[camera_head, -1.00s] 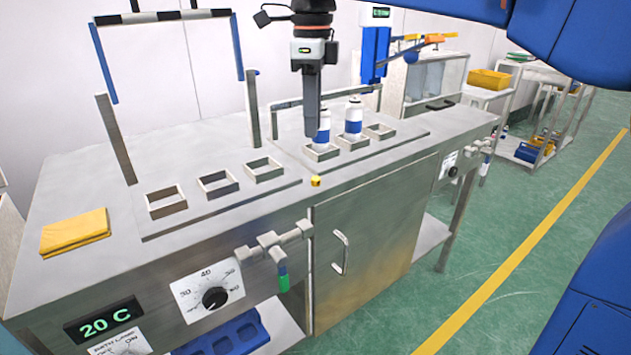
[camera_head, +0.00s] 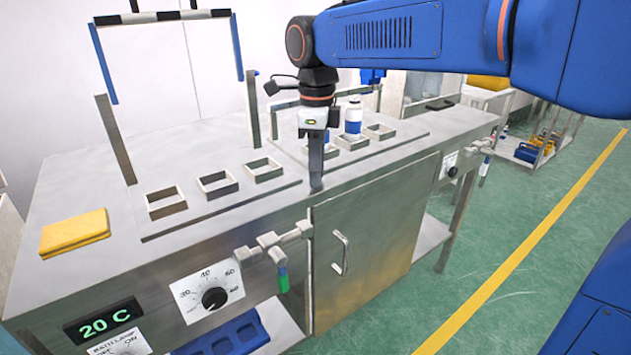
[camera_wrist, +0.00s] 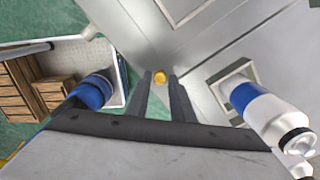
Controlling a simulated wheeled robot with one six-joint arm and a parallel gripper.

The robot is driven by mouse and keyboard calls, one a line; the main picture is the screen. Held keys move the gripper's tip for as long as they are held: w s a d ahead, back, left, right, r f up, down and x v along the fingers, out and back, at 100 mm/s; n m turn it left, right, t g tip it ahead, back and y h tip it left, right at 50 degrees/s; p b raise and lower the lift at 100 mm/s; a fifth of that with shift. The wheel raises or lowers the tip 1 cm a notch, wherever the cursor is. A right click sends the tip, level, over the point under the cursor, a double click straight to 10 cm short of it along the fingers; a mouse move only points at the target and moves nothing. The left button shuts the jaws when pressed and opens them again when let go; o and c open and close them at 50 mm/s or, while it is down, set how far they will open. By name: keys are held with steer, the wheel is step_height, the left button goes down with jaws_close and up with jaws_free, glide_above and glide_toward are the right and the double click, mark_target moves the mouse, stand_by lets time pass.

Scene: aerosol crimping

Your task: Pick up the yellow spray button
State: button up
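The small yellow spray button (camera_wrist: 160,78) shows in the wrist view near the bench's front edge, just beyond and between the tips of my gripper's two fingers. In the head view my gripper (camera_head: 316,186) points straight down at the front edge of the steel bench (camera_head: 235,215), and its fingers hide the button. My gripper also shows in the wrist view (camera_wrist: 160,85), with a gap between its two dark fingers and nothing visibly held. Whether the fingertips reach down beside the button is unclear.
A white and blue bottle (camera_head: 353,118) stands in a square holder behind my gripper; another shows in the wrist view (camera_wrist: 265,110). Empty square holders (camera_head: 217,184) lie to the left. A yellow folded cloth (camera_head: 74,232) lies at the bench's left end.

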steer(key=shift+f, duration=0.1)
jaws_close()
